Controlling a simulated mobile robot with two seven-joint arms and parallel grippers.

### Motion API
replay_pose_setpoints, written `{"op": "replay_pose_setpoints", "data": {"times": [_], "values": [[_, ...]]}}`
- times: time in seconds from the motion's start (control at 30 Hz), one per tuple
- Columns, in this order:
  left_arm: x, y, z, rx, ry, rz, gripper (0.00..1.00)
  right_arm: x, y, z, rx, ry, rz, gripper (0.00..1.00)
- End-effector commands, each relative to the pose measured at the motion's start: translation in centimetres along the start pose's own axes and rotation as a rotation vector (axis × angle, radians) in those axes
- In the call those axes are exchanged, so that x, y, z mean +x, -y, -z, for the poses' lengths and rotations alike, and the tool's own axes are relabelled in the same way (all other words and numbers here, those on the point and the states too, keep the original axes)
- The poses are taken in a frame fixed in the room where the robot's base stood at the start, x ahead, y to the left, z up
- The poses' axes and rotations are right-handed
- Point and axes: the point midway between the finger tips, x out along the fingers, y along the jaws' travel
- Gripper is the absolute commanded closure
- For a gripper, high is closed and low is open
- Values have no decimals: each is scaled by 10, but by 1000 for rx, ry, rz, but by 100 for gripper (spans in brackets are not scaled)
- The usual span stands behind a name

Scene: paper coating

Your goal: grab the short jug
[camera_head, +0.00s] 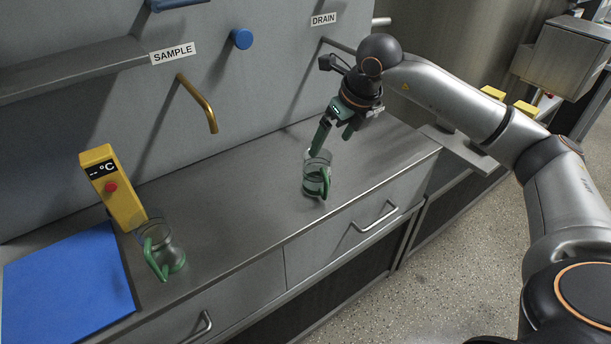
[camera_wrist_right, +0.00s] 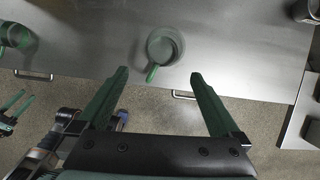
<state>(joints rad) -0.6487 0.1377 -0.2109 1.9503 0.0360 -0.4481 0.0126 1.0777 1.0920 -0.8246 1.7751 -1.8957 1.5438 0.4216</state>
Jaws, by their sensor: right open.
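Two clear glass jugs with green handles stand upright on the steel counter. One jug (camera_head: 317,178) is towards the right end of the counter; the other jug (camera_head: 170,258) is at the left, beside a yellow device. I cannot tell surely which is the shorter. My right gripper (camera_head: 331,143) is open and empty, by the right jug's rim in the head view. In the wrist view that jug (camera_wrist_right: 166,46) lies beyond and between the open fingertips (camera_wrist_right: 158,75), its handle towards me. The left jug (camera_wrist_right: 16,36) shows at the left edge. Green fingers, seemingly my left gripper (camera_wrist_right: 16,103), show small at lower left.
The yellow device (camera_head: 113,188) has a temperature display and red button. A blue mat (camera_head: 70,290) lies at the left. A brass spout (camera_head: 198,103) juts from the wall under the SAMPLE label. The counter (camera_head: 245,200) between the jugs is clear.

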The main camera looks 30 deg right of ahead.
Motion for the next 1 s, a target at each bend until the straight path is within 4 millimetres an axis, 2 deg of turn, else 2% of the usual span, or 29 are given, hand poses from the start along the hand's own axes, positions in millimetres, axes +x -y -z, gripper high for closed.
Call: {"op": "replay_pose_setpoints", "data": {"times": [0.13,0.4,0.63,0.9,1.0], "values": [[0,-1,-2,-1,3,-2,50,14,4,1,4,-5,12,0],[-3,-3,-7,-4,14,-5,50,61,4,0,3,-4,9,0],[-4,-3,-6,-4,14,-5,50,78,4,-1,3,-2,8,0],[-5,-2,-4,-5,10,-1,50,117,8,-4,2,-3,7,0],[-5,-2,-5,-5,11,0,50,123,8,-4,1,-2,9,0]]}}
